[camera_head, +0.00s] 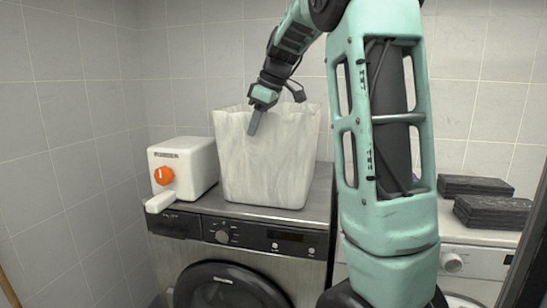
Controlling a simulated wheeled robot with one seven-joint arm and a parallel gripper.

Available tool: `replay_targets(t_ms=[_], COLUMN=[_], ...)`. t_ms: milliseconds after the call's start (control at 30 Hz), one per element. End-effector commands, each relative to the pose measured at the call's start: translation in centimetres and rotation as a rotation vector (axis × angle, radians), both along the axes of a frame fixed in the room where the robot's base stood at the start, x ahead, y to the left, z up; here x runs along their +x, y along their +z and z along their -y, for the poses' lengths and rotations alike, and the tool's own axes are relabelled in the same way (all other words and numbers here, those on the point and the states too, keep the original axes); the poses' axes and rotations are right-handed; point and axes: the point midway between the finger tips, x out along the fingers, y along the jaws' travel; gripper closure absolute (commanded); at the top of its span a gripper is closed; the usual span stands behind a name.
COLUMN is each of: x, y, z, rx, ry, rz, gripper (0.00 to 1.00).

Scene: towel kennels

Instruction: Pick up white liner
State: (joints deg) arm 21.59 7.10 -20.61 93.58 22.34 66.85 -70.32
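The white liner (265,165) looks like a tall, open-topped, crinkled white bag. It stands upright on top of the dark-fronted washing machine, against the tiled wall side. My gripper (254,122) is at the liner's upper front edge, pointing down, with a grey finger in front of the liner's near wall. The finger is seen edge-on, so I cannot tell whether the gripper is open or shut, or whether it touches the liner. The inside of the liner is hidden.
A white box with an orange knob (188,163) stands just left of the liner. The washing machine (255,238) is below. Dark folded stacks (492,212) lie on the white machine at right. My arm covers the middle right. Tiled walls close the back and left.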

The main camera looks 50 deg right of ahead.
Motion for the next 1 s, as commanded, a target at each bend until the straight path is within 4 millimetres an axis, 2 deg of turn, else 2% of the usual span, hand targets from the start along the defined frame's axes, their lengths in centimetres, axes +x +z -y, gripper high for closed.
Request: replay_targets(t_ms=[33, 133, 467, 700, 833, 1000], x=[0.0, 0.0, 0.0, 0.1, 0.0, 0.1], y=[0.0, 0.0, 0.0, 1.0, 2.9, 6.4], z=[0.0, 0.0, 0.0, 0.0, 0.1, 0.1], rx=[0.000, 0.000, -0.001, -0.001, -0.005, -0.004], ry=[0.000, 0.000, 0.000, 0.000, 0.001, 0.000], rz=[0.000, 0.000, 0.000, 0.003, 0.004, 0.004], gripper=[0.74, 1.00, 1.00, 1.00, 1.00, 1.00])
